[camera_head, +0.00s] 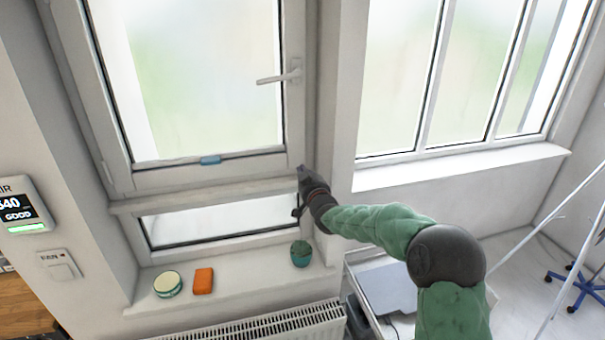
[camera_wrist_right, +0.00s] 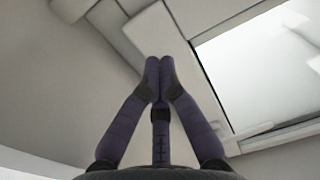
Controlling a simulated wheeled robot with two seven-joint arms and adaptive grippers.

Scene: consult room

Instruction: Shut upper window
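The upper window (camera_head: 292,120) is a white-framed sash with a frosted-looking bright pane, at the left in the head view. Its handle (camera_head: 280,76) is on the right stile and points left, about level. I cannot tell whether the sash is fully against its frame. My right gripper (camera_head: 301,172) is by the sash's lower right corner; contact cannot be told. In the right wrist view its two fingers (camera_wrist_right: 159,72) are together, with nothing seen between them. A white frame edge lies behind them. My left gripper is not in view.
A lower window (camera_head: 215,220) sits below. On the sill stand a round tin (camera_head: 168,284), an orange block (camera_head: 203,281) and a potted cactus (camera_head: 301,254). A radiator (camera_head: 265,325) is underneath. A second window (camera_head: 470,80) is at right; a grey-topped cart (camera_head: 388,288) stands below it.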

